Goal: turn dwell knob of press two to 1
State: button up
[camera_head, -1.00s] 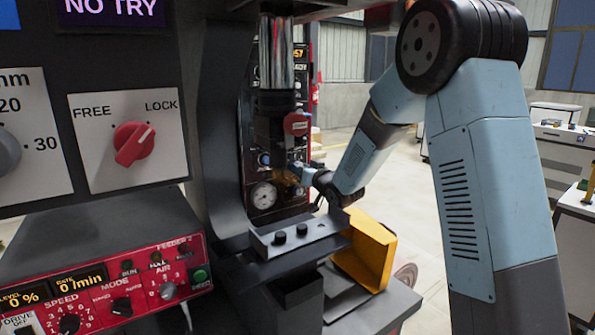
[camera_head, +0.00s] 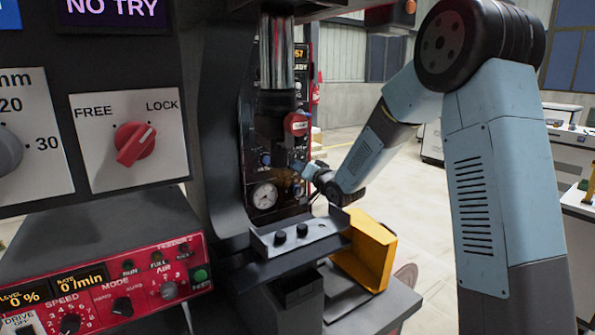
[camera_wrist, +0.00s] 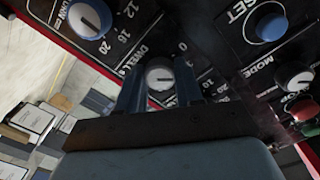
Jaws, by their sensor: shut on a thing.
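The dwell knob (camera_wrist: 160,75) is a small pale grey round knob on a dark panel, with part of the word DWELL and a printed scale beside it. My gripper (camera_wrist: 160,92) is shut on this knob, with one dark finger on each side of it. The mark on the knob is too small to read surely, so I cannot tell its setting. In the head view my gripper (camera_head: 300,168) is at the dark panel of the press behind the near machine, beside a round gauge (camera_head: 264,196). The knob itself is hidden there.
In the wrist view a blue-rimmed knob (camera_wrist: 89,19), a blue RESET button (camera_wrist: 270,22) and a MODE knob (camera_wrist: 294,78) are close by. In the head view the near press and a yellow chute (camera_head: 370,250) stand below and left of my arm.

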jog(key=shift+f, duration=0.2)
jog(key=o, duration=1)
jog(key=shift+r, duration=0.1)
jog(key=shift+o, duration=0.2)
jog(key=v, duration=1.4)
jog(key=shift+w+r, duration=0.1)
